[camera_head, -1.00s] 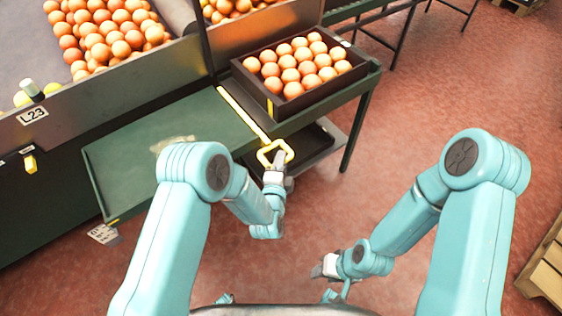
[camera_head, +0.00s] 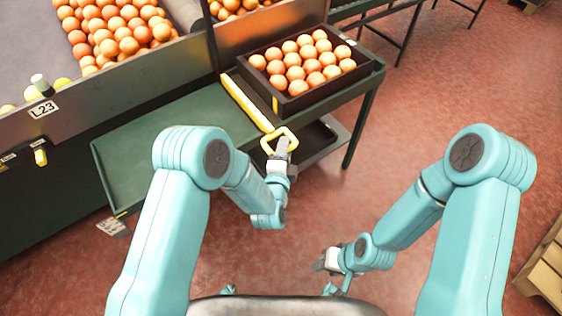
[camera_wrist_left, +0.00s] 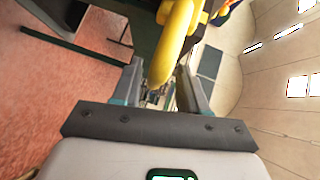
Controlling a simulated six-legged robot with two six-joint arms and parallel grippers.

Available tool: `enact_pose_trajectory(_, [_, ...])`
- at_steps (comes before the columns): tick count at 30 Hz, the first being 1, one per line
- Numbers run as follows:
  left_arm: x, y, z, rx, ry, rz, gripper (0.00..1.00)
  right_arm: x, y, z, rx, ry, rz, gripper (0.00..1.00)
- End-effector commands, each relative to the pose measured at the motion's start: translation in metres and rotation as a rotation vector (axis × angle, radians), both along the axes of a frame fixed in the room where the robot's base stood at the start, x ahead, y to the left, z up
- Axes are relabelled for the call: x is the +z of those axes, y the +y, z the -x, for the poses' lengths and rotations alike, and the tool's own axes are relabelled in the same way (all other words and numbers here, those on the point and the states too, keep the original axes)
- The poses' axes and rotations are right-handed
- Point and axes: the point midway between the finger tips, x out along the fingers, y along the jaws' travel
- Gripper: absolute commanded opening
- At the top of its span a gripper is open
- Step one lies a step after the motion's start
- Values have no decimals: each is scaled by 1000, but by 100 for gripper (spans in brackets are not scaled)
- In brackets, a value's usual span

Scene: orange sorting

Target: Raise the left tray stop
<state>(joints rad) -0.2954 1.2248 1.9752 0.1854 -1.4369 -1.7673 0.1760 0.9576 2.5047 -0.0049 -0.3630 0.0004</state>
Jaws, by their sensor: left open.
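The left tray stop is a yellow bar (camera_head: 246,101) along the left side of the tray of oranges, with a yellow loop handle (camera_head: 268,145) at its near end. The bar shows a broad face and stands up from the table edge. My left gripper (camera_head: 282,148) is at the loop. In the left wrist view the yellow loop (camera_wrist_left: 175,42) comes down between the two spread fingers of my left gripper (camera_wrist_left: 160,88); I cannot tell whether either finger touches it. My right gripper (camera_head: 322,262) is low over the floor, away from the table, its fingers too small to read.
The dark tray (camera_head: 318,96) full of oranges sits on the green table (camera_head: 150,140), right of the bar. The table's left part is bare. A lower dark shelf (camera_head: 318,140) is under the right part. A sorting bed of oranges (camera_head: 115,30) is behind.

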Motion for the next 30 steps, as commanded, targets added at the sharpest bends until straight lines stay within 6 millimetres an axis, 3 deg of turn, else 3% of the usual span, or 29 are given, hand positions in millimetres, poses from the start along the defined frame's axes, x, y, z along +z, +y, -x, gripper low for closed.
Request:
enact_pose_trajectory(18, [20, 22, 136, -4, -1, -1, 43, -3, 0, 0, 0, 0, 0, 42])
enact_pose_trajectory(24, [23, 26, 153, -1, -3, 0, 43, -3, 0, 0, 0, 0, 0, 42])
enact_pose_trajectory(30, [24, 26, 154, 0, -5, 1, 43, -3, 0, 0, 0, 0, 0, 42])
